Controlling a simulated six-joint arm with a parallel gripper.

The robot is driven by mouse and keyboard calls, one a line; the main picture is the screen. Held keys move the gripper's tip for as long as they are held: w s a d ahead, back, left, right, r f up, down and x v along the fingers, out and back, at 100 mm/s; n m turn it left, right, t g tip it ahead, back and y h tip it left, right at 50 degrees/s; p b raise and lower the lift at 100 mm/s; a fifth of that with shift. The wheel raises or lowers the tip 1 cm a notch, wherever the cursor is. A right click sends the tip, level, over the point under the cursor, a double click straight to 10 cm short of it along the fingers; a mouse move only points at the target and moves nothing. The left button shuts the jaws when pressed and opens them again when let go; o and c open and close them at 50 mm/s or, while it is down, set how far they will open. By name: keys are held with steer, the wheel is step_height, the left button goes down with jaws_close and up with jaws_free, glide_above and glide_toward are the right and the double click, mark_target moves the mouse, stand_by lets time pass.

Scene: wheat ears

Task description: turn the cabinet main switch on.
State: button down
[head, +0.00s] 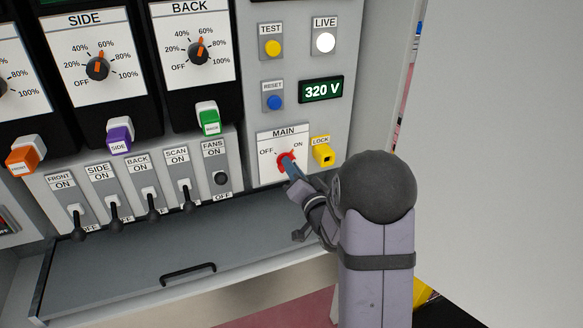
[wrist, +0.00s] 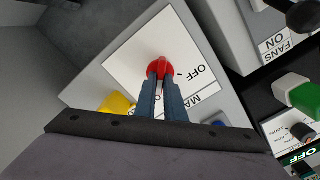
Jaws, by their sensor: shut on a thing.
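The red main switch knob (head: 285,160) sits on the white MAIN plate (head: 270,140), below the MAIN label and between the OFF and ON marks. My gripper (head: 290,168) reaches it from the lower right, its blue-grey fingers shut on the knob. In the wrist view the red knob (wrist: 160,66) shows between the tips of my gripper (wrist: 160,78), with the OFF mark to its right. The ON mark is hidden there. The fingers cover much of the knob, so I cannot tell which mark it points to.
A yellow LOCK piece (head: 323,155) is close right of the knob. Above are the 320 V display (head: 321,90), blue RESET button (head: 274,102), yellow TEST button (head: 273,47) and white LIVE lamp (head: 325,42). The FANS switch (head: 221,178) is to the left.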

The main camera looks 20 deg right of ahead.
steer(key=c, duration=1.8)
jaws_free()
steer(key=shift+c, duration=0.2)
steer(key=shift+s, duration=0.1)
steer(key=s+b, duration=0.1)
steer(key=s, duration=0.6)
